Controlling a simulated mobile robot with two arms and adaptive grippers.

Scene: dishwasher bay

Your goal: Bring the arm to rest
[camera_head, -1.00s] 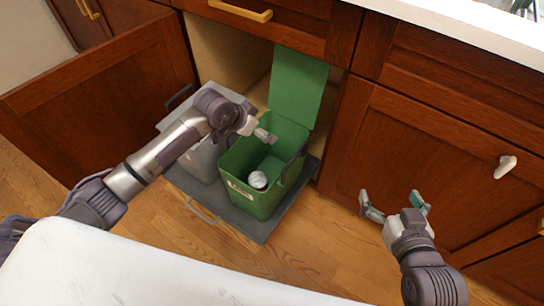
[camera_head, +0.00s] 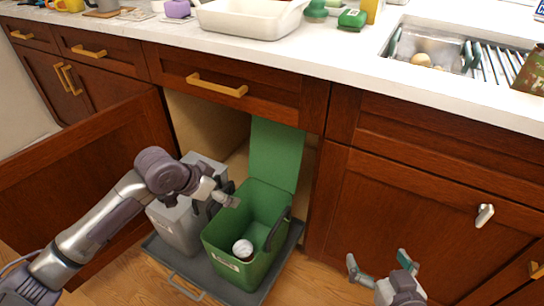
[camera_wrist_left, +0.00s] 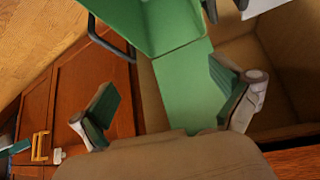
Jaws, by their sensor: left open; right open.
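My left gripper (camera_head: 228,200) is open and empty, above the left rim of the green bin (camera_head: 226,262). In the left wrist view its two fingers (camera_wrist_left: 166,92) stand wide apart, with the green bin (camera_wrist_left: 172,32) and its raised green lid (camera_wrist_left: 190,85) beyond them. My left arm reaches in from the left over the grey bin (camera_head: 172,228). My right gripper (camera_head: 378,262) is open and empty in front of the lower right cabinet door. A white crumpled item (camera_head: 242,249) lies inside the green bin.
The bins stand on a pulled-out dark tray (camera_head: 215,288) with the left cabinet door (camera_head: 85,180) swung open. Above runs a white counter (camera_head: 330,68) with a white basin (camera_head: 250,18), a green sponge-like item (camera_head: 352,18) and a sink (camera_head: 440,55).

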